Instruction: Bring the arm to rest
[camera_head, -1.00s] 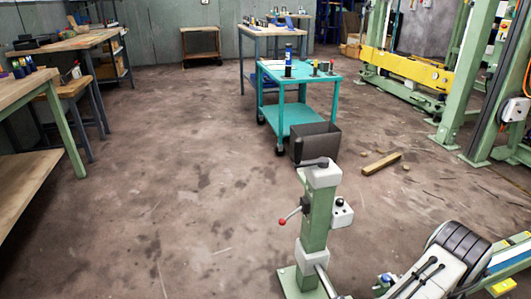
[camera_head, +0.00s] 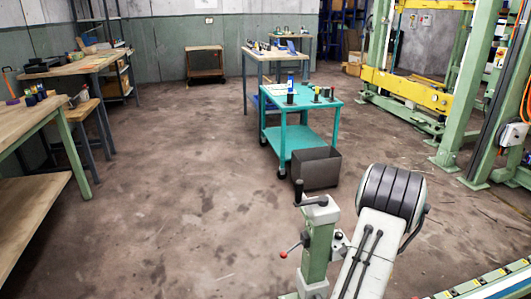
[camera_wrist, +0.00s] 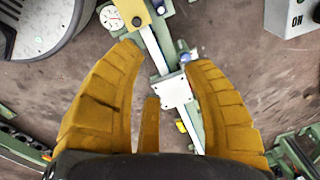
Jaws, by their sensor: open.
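My gripper (camera_wrist: 164,58) shows in the wrist view with its yellow-brown fingers spread apart and nothing between them. A shorter finger stands in the middle. Beyond the fingers lie a pale rail and a white block (camera_wrist: 173,90); the distance to them cannot be told. In the head view, my arm (camera_head: 382,225) appears as a pale link with two black cables and a black ribbed joint, at the lower right. The gripper itself cannot be made out there.
A green post (camera_head: 318,250) with a crank and red-knobbed lever stands beside my arm. A teal cart (camera_head: 330,125) and dark bin (camera_head: 316,168) stand beyond. Workbenches line the left; a green and yellow frame (camera_head: 405,88) stands right. The left-centre floor is clear.

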